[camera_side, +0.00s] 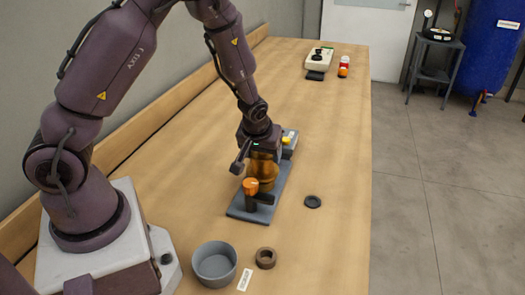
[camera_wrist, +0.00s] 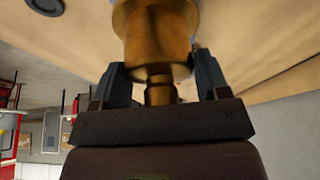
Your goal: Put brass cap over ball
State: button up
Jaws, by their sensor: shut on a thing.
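My gripper (camera_wrist: 160,70) is shut on the brass cap (camera_wrist: 155,35), with one dark finger on each side of its narrower neck. In the side view my gripper (camera_side: 262,150) points down and the brass cap (camera_side: 264,170) hangs below it, over the blue-grey base plate (camera_side: 272,196). A dark post with an orange top (camera_side: 250,185) stands just in front of the cap and hides part of it. I cannot make out the ball. I cannot tell whether the cap's lower edge touches anything.
A grey unit with a yellow part (camera_side: 288,140) sits at the plate's far end. The table beyond is mostly clear.

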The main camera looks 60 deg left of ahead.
jog(key=shift+f, duration=0.6)
jog(key=o, duration=1.2)
jog(key=shift+o, duration=0.2)
jog(key=shift+r, duration=3.5)
